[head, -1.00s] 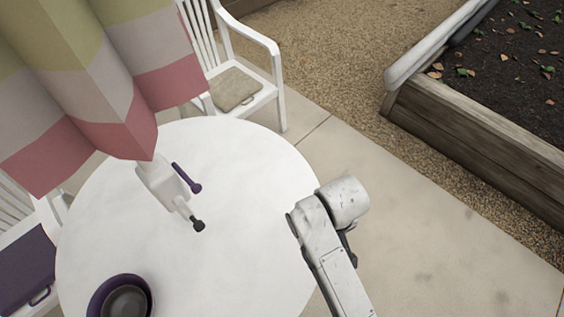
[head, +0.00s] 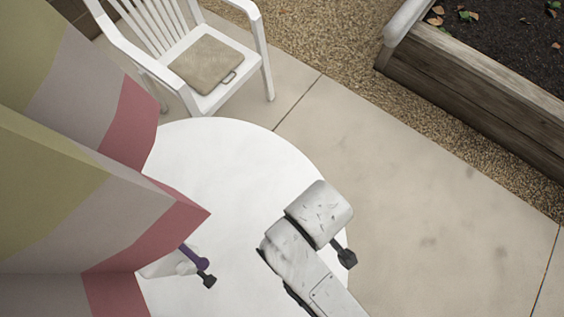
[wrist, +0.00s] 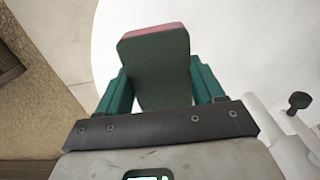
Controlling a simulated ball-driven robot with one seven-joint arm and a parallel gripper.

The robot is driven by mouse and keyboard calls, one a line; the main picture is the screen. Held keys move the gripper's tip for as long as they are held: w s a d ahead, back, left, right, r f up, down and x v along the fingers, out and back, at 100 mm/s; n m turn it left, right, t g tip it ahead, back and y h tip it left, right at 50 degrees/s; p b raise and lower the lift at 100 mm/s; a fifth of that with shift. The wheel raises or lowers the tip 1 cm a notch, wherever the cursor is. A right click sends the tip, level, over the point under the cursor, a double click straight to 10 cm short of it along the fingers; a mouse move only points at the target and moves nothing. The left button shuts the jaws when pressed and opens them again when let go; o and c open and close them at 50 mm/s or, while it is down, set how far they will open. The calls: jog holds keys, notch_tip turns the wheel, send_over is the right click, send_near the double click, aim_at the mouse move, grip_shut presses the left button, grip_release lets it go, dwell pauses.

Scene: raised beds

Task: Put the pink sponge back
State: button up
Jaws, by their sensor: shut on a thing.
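My gripper (wrist: 163,84) has teal fingers and is shut on the pink sponge (wrist: 154,72) in the wrist view. The sponge has a pink strip along its far edge and a dark grey-green broad face toward the camera. One finger presses each side of it. The white round table (wrist: 225,50) shows beyond the sponge. The table also fills the middle of the head view (head: 235,160), with my arm over its right part. The gripper and the sponge are not visible in the head view.
A striped parasol (head: 90,190) covers the left of the head view. A white chair (head: 262,50) with a beige cushion (head: 205,64) stands behind. A raised bed (head: 470,100) lies right; paving between is clear.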

jog(key=w+a+f, duration=0.3)
jog(key=w, duration=0.3)
send_over(282, 198)
jog(key=f, duration=0.3)
jog(key=s+f, duration=0.1)
jog(key=shift+d+f, duration=0.25)
jog(key=shift+d, duration=0.05)
jog(key=shift+w+a+f, duration=0.25)
jog(key=shift+w+f, duration=0.3)
jog(key=shift+f, duration=1.75)
jog(key=o, duration=1)
jog(key=shift+f, duration=0.1)
notch_tip(282, 198, up, 12)
